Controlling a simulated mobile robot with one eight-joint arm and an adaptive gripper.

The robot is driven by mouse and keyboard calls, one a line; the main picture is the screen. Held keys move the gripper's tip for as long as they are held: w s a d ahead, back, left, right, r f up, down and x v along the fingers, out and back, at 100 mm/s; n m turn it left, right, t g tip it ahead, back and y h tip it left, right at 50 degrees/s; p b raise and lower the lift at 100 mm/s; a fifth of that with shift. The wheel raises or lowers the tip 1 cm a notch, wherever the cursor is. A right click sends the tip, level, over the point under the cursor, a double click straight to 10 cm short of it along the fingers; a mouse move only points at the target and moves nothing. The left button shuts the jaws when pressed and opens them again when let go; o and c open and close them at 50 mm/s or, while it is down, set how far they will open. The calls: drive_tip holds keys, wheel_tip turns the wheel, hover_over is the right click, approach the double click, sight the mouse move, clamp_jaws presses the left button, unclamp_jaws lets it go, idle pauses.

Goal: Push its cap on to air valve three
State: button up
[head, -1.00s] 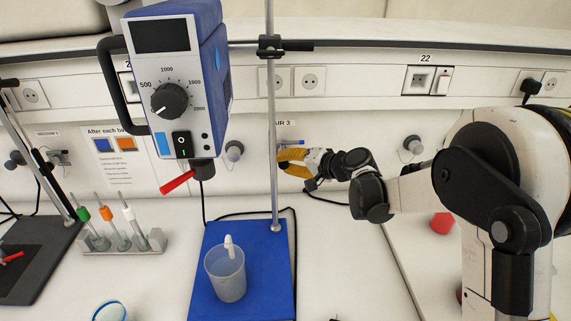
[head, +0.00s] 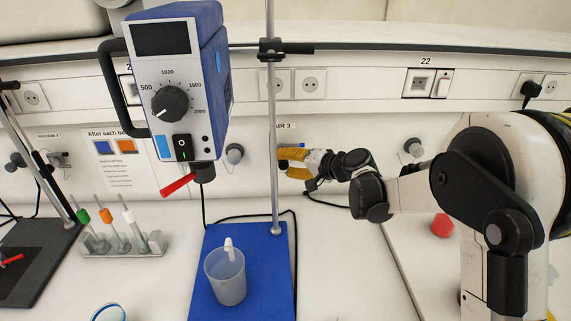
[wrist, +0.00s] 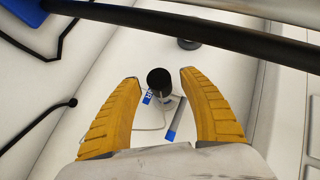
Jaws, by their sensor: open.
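The AIR 3 label (head: 284,126) is on the back wall behind the metal rod. My gripper (head: 283,155) is beside the rod, just below the label, and hides the fitting there. In the wrist view its two yellow fingers (wrist: 158,88) are open. A short cylinder with a round black end (wrist: 159,79) shows between the fingertips, with a visible gap on each side. A paler body shows below the black end. I cannot tell whether the black end is a separate cap or how fully it is seated. A small blue tag (wrist: 147,97) is beside it.
The metal stand rod (head: 273,190) rises from a blue base (head: 213,270) close to my gripper. A blue stirrer (head: 179,85) and a beaker (head: 227,279) are to the left. Other wall fittings (head: 235,153) (head: 413,147) flank the spot. A dark bar crosses the wrist view.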

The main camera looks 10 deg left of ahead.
drive_tip(key=v, duration=1.2)
drive_tip(key=s+d+f+n+h+b, duration=0.1)
drive_tip(key=s+d+h, duration=0.4)
drive_tip(key=s+d, duration=0.6)
drive_tip(key=s+d+f+n+h+b, duration=0.1)
drive_tip(key=s+d+h, duration=0.5)
drive_tip(key=s+d, duration=0.6)
drive_tip(key=s+f+b, duration=0.1)
drive_tip(key=s+f, duration=0.1)
drive_tip(key=s, duration=0.4)
drive_tip(key=shift+f+h, duration=0.3)
drive_tip(key=shift+f, duration=0.1)
drive_tip(key=shift+d, duration=0.15)
